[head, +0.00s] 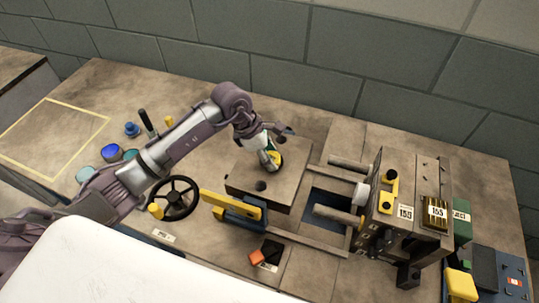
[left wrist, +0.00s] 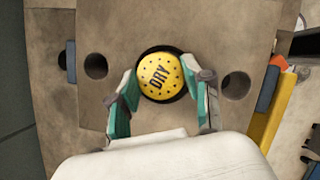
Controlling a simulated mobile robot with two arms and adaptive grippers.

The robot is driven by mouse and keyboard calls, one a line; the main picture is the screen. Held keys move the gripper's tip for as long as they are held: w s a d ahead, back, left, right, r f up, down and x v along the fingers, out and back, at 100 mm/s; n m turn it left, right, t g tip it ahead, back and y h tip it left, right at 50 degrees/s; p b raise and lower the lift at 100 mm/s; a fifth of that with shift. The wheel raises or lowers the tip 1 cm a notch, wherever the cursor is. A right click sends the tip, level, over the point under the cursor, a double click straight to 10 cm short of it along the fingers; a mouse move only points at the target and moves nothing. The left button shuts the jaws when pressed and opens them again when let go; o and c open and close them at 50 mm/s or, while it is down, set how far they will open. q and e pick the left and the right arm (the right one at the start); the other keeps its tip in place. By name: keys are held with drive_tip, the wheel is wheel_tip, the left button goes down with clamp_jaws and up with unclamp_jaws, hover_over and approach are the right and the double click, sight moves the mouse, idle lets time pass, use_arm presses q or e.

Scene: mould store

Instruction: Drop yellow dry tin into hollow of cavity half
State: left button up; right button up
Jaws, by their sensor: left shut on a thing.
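The yellow dry tin (left wrist: 161,76) is round, with small dark holes and the word DRY on its top. It sits within the dark round hollow of the cavity half (left wrist: 112,28); how deep it sits is hard to tell. My left gripper (left wrist: 161,86) has its teal-padded fingers on both sides of the tin and is shut on it. In the head view my left gripper (head: 273,163) points down onto the brown cavity half block (head: 245,183) and mostly hides the tin. Smaller dark holes flank the hollow. My right gripper is not in view.
A yellow bar (head: 230,203) and a black handwheel (head: 175,198) are in front and left. Blue and teal tins (head: 112,152) stand at the left. Bare bench lies behind.

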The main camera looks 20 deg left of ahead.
use_arm(q)
drive_tip(key=o, duration=1.1)
drive_tip(key=shift+s+f, duration=0.1)
drive_tip(key=shift+f, duration=0.1)
drive_tip(key=shift+c, duration=0.2)
drive_tip(key=shift+r, duration=0.15)
drive_tip(key=shift+r+p, duration=0.3)
drive_tip(key=shift+p, duration=0.15)
drive_tip(key=shift+r+p, duration=0.55)
drive_tip(key=shift+p, duration=0.05)
drive_tip(key=shift+a+r+b, duration=0.35)
drive_tip(key=shift+r+b, duration=0.1)
drive_tip(key=shift+b, duration=0.15)
drive_tip(key=b+v, duration=0.1)
drive_tip(key=v, duration=0.9)
drive_tip(key=shift+r+b, duration=0.2)
drive_tip(key=shift+b, duration=0.2)
